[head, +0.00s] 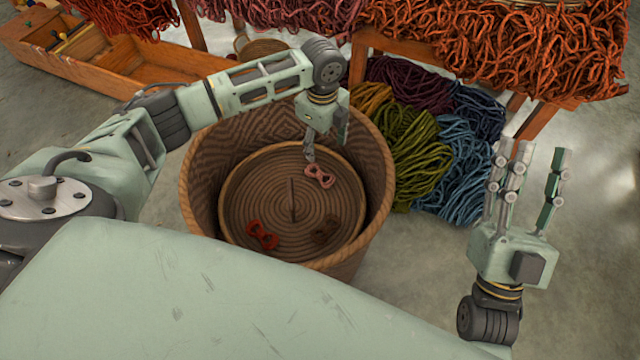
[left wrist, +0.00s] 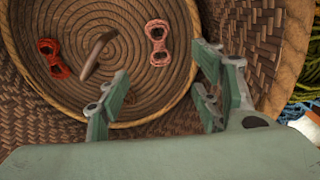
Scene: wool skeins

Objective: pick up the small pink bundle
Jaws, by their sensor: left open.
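The small pink bundle (head: 320,175) lies on the coiled lid or tray (head: 245,185) inside the large woven basket (head: 195,190), near its right side. It also shows in the left wrist view (left wrist: 157,43), shaped like a figure eight. My left gripper (head: 311,155) reaches down into the basket close to the bundle; in the left wrist view its fingers (left wrist: 160,95) are apart with nothing between them, and the bundle lies beyond them. My right gripper (head: 530,165) is raised at the right, fingers spread and empty.
A red bundle (head: 262,236) and a dark brown bundle (head: 326,228) lie on the same coiled surface, with an upright stick-like handle (head: 293,200) in the middle. Wool skeins (head: 420,150) lie right of the basket. A wooden box (head: 100,65) stands at the upper left.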

